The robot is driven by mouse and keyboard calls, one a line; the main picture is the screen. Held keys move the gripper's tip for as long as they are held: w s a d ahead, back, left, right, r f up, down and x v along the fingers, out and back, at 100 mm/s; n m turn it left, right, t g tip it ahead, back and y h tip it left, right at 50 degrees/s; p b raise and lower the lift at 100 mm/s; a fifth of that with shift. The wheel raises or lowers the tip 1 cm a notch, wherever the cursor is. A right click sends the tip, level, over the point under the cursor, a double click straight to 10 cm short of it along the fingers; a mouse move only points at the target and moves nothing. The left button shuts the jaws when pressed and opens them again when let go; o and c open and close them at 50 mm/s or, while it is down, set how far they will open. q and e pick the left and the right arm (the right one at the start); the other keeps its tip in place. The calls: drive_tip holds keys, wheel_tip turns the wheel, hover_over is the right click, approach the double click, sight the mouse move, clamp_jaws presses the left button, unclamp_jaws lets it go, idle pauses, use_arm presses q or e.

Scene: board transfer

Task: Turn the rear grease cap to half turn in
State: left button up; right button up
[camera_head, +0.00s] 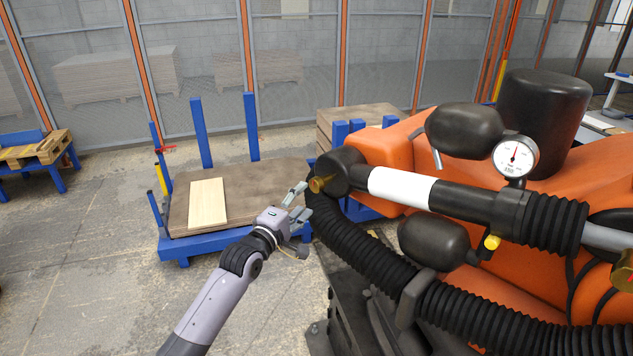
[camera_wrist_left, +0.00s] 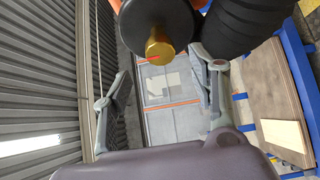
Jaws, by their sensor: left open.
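A brass grease cap (camera_head: 320,184) sticks out of the left end of the black and white tube on the orange machine. In the left wrist view the brass cap (camera_wrist_left: 159,48) shows a red mark on its face, pointing left. My left gripper (camera_head: 303,201) is open and empty, just left of this cap and apart from it. In the wrist view its two fingers stand left and right, with the cap above the gap between them. A second brass cap (camera_head: 625,270) with a red mark is cut off at the right edge. My right gripper is not in view.
A black ribbed hose (camera_head: 365,255) runs close beside the left gripper. A pressure gauge (camera_head: 516,157) and a yellow knob (camera_head: 491,242) sit on the machine. A blue cart (camera_head: 190,245) with a pale board (camera_head: 207,203) stands behind the left arm. Open floor lies left.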

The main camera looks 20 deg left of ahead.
sight(314, 188)
use_arm(q)
drive_tip(key=w, duration=0.2)
drive_tip(key=w+d, duration=0.1)
drive_tip(key=w, duration=0.2)
drive_tip(key=w+p, duration=0.1)
drive_tip(key=w, duration=0.2)
drive_tip(key=shift+w+d, duration=0.25)
drive_tip(key=shift+d, duration=0.05)
drive_tip(key=shift+c, duration=0.3)
drive_tip(key=c, duration=1.1)
